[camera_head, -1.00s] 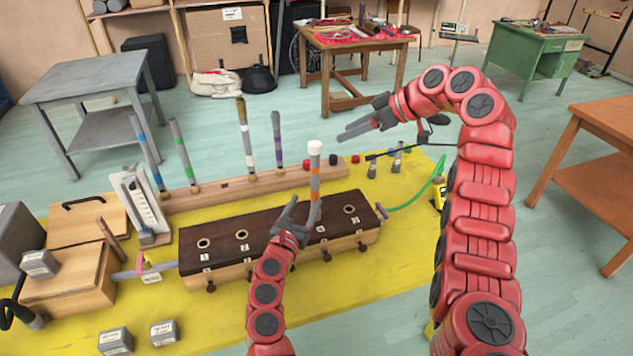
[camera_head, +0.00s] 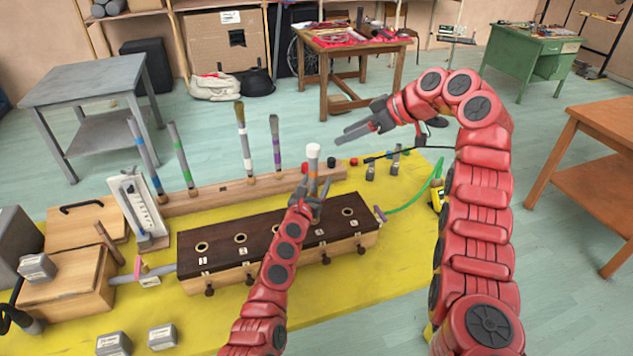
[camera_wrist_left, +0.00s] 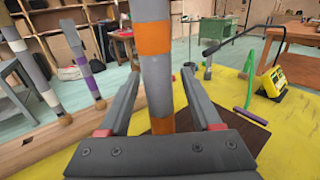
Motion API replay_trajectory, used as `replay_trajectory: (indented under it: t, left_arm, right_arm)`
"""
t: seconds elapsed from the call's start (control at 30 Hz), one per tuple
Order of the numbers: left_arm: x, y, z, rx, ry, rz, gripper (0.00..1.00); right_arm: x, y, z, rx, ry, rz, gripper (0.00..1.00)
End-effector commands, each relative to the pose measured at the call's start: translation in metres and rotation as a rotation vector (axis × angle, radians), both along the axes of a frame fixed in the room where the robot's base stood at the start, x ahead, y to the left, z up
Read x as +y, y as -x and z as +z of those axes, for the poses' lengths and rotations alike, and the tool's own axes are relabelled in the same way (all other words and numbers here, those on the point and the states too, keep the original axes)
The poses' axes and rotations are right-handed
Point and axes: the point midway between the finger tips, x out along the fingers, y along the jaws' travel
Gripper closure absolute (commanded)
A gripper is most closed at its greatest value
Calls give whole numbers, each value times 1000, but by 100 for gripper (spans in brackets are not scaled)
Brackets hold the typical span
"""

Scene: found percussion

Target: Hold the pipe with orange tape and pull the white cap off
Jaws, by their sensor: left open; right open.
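The pipe with orange tape (camera_head: 313,169) stands upright at the long wooden block, with the white cap (camera_head: 313,150) on its top. In the left wrist view, the grey pipe (camera_wrist_left: 156,75) with its orange bands rises between the two fingers, with space on both sides; the cap is out of that view. My left gripper (camera_head: 312,187) is open around the pipe, below the cap. My right gripper (camera_head: 343,137) is open and empty, to the right of the cap and a little higher in the picture. The pipe's foot is hidden behind my left gripper.
The dark-topped block with numbered holes (camera_head: 215,250) lies on the yellow mat (camera_head: 390,270). A wooden rack (camera_head: 215,195) behind holds several taped pipes. Red and black caps (camera_head: 332,163) sit near the rack's right end. A green hose (camera_head: 415,200) curves at right.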

Motion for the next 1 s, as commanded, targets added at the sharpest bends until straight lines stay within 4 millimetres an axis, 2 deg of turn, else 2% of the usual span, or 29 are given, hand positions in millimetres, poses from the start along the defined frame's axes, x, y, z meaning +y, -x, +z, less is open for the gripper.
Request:
replay_trajectory:
  t: [0.33,0.7,1.0]
  left_arm:
    - [0,-2,1,0,2,2,35]
    - [0,-2,1,-1,1,2,100]
    - [0,-2,1,-1,1,1,100]
  right_arm:
    - [0,0,0,0,0,0,50]
    - [0,0,0,0,0,0,50]
    - [0,0,0,0,0,0,50]
